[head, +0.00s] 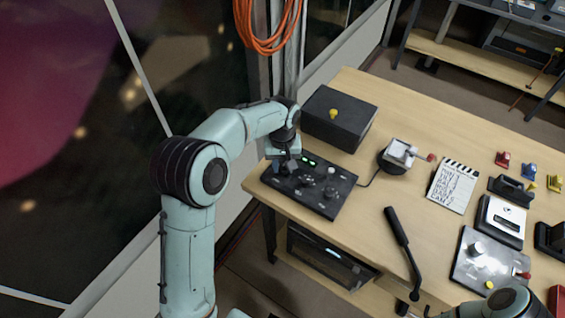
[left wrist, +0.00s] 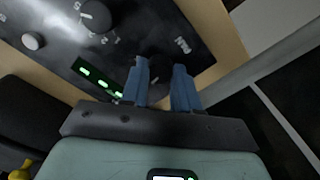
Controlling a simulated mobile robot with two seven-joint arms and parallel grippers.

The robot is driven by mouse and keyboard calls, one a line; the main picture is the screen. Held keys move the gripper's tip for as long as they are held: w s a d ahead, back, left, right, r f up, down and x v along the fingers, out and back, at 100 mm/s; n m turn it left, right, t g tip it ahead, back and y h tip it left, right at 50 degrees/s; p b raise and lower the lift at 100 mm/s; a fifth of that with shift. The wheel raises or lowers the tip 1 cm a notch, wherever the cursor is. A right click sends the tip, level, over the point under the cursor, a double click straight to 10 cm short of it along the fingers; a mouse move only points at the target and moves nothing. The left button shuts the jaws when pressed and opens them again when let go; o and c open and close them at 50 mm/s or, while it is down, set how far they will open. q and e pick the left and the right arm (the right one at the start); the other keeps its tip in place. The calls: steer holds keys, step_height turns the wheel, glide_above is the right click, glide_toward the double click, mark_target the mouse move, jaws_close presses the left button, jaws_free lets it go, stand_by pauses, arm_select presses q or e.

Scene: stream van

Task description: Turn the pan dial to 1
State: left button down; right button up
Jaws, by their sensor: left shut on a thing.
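A black control panel (head: 311,201) with several knobs and green lights lies at the table's left corner. My left gripper (head: 284,166) points down over the panel's far left part. In the left wrist view, its two blue fingers (left wrist: 161,88) stand on either side of a dark dial (left wrist: 159,68), shut on it and partly hiding it. The printing beside the dial is too small and turned to read, so its setting cannot be told. A larger dark knob (left wrist: 96,15) and a grey knob (left wrist: 33,41) are apart from the fingers. My right gripper is out of view.
Orange cable (head: 268,25) hangs above. Part of my right arm shows bottom right.

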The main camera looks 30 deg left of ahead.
mark_target(282, 167)
arm_select(q)
steer(key=n, duration=0.5)
steer(key=shift+n+p, duration=0.3)
steer(key=n, duration=0.4)
steer(key=shift+n, duration=0.4)
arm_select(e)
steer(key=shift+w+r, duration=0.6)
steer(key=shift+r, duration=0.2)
arm_select(q)
steer(key=shift+n+p, duration=0.3)
steer(key=c, duration=0.8)
jaws_free()
step_height(282, 167, up, 13)
steer(key=shift+r+p, duration=0.2)
steer(key=shift+p, duration=0.55)
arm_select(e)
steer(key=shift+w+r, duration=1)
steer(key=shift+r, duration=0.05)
arm_select(q)
steer(key=shift+f, duration=0.1)
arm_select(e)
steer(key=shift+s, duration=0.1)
